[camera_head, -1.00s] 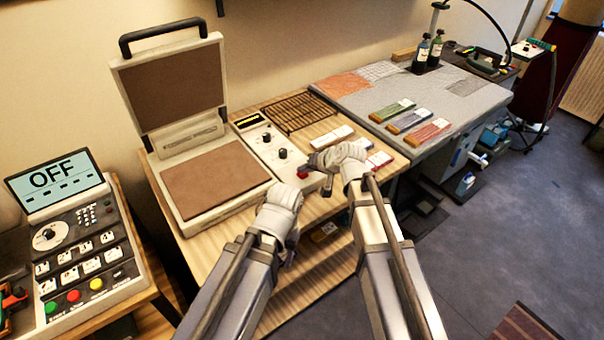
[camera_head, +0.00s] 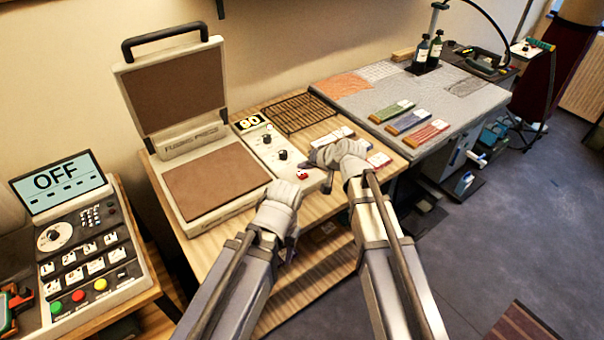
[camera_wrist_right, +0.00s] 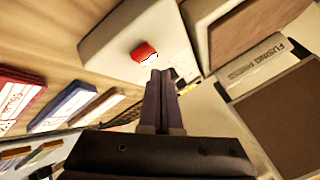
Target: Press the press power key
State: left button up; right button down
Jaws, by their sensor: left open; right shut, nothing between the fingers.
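The fusing press (camera_head: 210,185) stands open on the wooden table, its lid tilted up. Its control box (camera_head: 272,150) has two dark knobs, and its small display (camera_head: 249,122) reads 90 in lit yellow. The red power key (camera_head: 303,174) is at the box's near end; it also shows in the right wrist view (camera_wrist_right: 143,51). My right gripper (camera_head: 318,158) is shut and empty, its fingertips (camera_wrist_right: 160,76) close beside the key; I cannot tell whether they touch. My left gripper (camera_head: 284,192) is open by the press's near right corner, its fingers largely hidden.
A console (camera_head: 90,250) with an OFF screen stands at the left. Several coloured packets, a wire rack (camera_head: 298,112) and a grey-topped table (camera_head: 400,100) with bottles lie to the right. Both forearms cross the front table edge.

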aim_at(305, 177)
notch_tip(305, 177, up, 6)
jog(key=p, duration=0.5)
jog(key=shift+p, duration=0.3)
